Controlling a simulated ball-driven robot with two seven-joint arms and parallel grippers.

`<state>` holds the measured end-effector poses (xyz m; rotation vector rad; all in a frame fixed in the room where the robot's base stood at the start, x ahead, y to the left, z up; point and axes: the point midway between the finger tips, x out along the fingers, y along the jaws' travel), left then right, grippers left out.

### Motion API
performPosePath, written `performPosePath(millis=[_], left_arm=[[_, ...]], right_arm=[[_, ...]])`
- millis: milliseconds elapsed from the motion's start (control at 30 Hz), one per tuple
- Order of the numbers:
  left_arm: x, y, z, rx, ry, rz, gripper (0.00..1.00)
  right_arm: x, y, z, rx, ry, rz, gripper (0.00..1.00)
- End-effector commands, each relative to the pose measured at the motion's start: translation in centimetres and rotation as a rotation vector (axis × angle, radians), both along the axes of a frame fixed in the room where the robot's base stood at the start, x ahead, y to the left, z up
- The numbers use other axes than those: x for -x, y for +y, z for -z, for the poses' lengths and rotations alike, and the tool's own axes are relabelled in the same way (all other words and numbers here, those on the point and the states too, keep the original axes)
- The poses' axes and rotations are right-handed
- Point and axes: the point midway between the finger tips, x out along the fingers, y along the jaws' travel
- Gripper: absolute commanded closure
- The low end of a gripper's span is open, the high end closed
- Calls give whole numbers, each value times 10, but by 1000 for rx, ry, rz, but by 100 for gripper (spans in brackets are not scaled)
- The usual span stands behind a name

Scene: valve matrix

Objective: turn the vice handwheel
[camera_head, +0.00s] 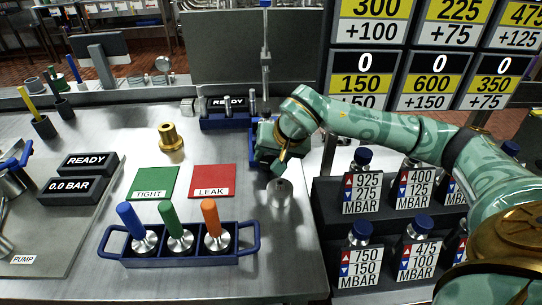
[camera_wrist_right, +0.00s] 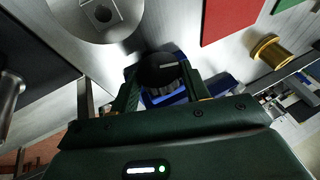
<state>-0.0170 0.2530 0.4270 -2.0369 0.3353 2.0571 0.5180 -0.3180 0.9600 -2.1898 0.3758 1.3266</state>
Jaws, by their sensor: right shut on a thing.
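My right gripper (camera_head: 268,160) points down at the right edge of the bench, beside the red LEAK mat. In the right wrist view its two fingers (camera_wrist_right: 160,75) stand on either side of a round black handwheel (camera_wrist_right: 158,68) with a pale mark and are shut on it. The blue vice (camera_wrist_right: 168,97) lies behind the handwheel, and part of its blue body (camera_head: 256,122) also shows behind my gripper in the head view. The gripper hides the handwheel in the head view. My left gripper is not in view.
A metal cylinder (camera_head: 280,193) stands just in front of the gripper. The red mat (camera_head: 214,181), green mat (camera_head: 153,183) and brass fitting (camera_head: 170,137) are to the left. A blue rack (camera_head: 190,259) with three coloured-handled tools stands in front. Blue-capped bottles (camera_head: 361,187) stand at the right.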

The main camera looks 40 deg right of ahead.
Motion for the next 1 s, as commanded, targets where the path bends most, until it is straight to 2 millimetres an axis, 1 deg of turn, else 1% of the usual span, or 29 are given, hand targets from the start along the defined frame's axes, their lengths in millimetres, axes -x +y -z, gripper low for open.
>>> performPosePath(millis=[267,600,800,1000], left_arm=[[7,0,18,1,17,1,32],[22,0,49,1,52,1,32],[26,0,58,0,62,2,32],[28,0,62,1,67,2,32]], right_arm=[[2,-4,7,-121,-71,2,77],[3,-7,11,-335,-200,3,77],[4,-8,10,-432,-261,4,77],[5,-8,8,-488,-297,2,77]])
